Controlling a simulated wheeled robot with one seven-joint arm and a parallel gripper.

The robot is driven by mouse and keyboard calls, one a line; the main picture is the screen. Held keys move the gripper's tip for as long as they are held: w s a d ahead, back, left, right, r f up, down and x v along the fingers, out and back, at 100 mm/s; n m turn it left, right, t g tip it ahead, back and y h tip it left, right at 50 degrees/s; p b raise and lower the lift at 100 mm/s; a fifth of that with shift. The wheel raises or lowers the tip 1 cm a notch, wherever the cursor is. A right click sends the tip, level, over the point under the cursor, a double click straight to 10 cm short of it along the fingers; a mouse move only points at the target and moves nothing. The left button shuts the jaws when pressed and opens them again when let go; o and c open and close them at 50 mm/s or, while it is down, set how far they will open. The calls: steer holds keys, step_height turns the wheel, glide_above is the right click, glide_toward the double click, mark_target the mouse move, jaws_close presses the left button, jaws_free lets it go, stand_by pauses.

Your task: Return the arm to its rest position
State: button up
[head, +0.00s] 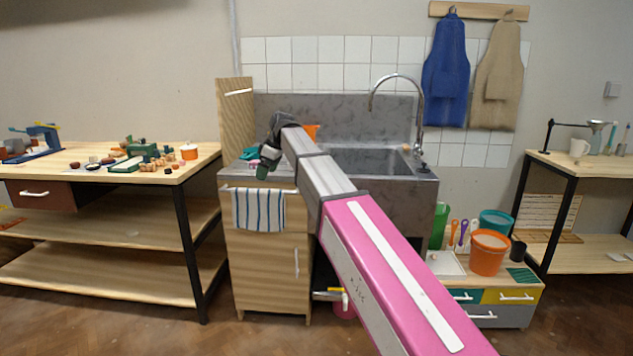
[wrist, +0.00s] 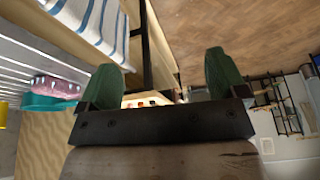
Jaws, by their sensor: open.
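My arm reaches forward across the middle of the head view, toward the sink unit. The striped towel (wrist: 92,25) is close by at the upper left of that view. What lies directly behind the arm in the head view is hidden.
The sink (head: 365,160) with a tall tap (head: 420,110) is behind my arm. A workbench (head: 90,162) with small items stands left. A low cabinet (head: 495,316) with an orange bucket (head: 489,252) stands right. The striped towel (head: 258,209) hangs on the cabinet front.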

steer(key=s+d+f+m+h, duration=0.1)
steer(key=s+d+f+m, duration=0.3)
steer(key=d+f, duration=0.75)
steer(key=s+d+f+m+h, duration=0.1)
steer(key=s+d+f+m, duration=0.3)
steer(key=d+f, duration=0.75)
steer(key=s+d+f+m+h, duration=0.2)
steer(key=s+d+f+m, duration=0.5)
steer(key=s+d+f, duration=0.6)
steer(key=s+f, duration=0.3)
steer(key=f, duration=0.1)
steer(key=shift+s+d+m+g, duration=0.15)
steer(key=shift+s+m+g, duration=0.05)
steer(key=shift+m+g, duration=0.1)
